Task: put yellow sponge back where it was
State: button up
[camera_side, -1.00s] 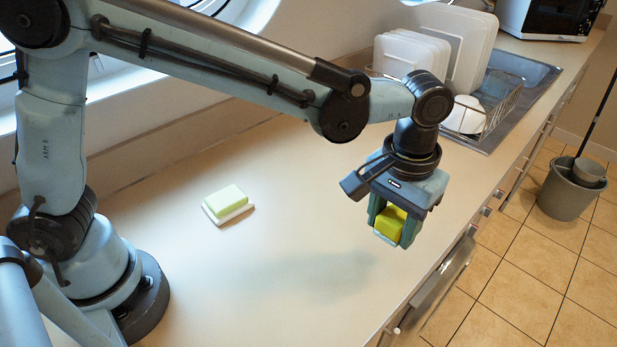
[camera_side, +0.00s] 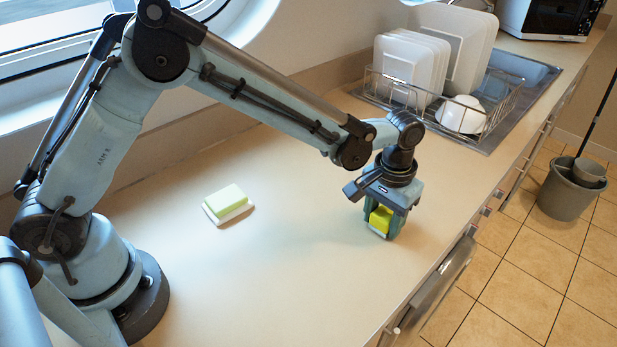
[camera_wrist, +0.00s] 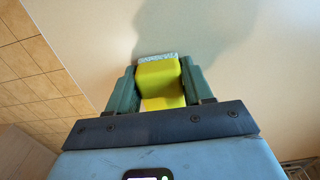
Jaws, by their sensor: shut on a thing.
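The yellow sponge (camera_side: 380,220) is between the fingers of my gripper (camera_side: 383,224), near the front edge of the counter. My gripper is shut on it and points down. In the wrist view the sponge (camera_wrist: 160,82) shows a pale, speckled layer at its far end, between the two green fingers of my gripper (camera_wrist: 158,88). Whether the sponge's underside touches the counter is hard to tell.
A pale green sponge-like block (camera_side: 226,197) lies on a white holder (camera_side: 234,215) on the counter (camera_side: 270,290). A dish rack (camera_side: 410,95) with white plates and a bowl (camera_side: 461,114) stands behind my gripper. The counter between is clear. A bucket (camera_side: 566,190) stands on the tiled floor.

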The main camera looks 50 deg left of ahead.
aim_at(384, 215)
jog(key=shift+f, duration=0.15)
jog(key=o, duration=1)
notch_tip(384, 215, up, 12)
jog(key=s+a+r+t, duration=0.2)
jog(key=s+a+r, duration=0.1)
jog(key=a, duration=0.3)
jog(key=s+a+r+t, duration=0.1)
jog(key=s+a+r, duration=0.15)
jog(key=a, duration=0.25)
jog(key=s+a+f+t, duration=0.3)
jog(key=s+a+t, duration=0.1)
jog(key=s+a, duration=0.4)
jog(key=shift+s+a+f, duration=0.15)
jog(key=shift+s+f, duration=0.1)
jog(key=shift+s, duration=0.2)
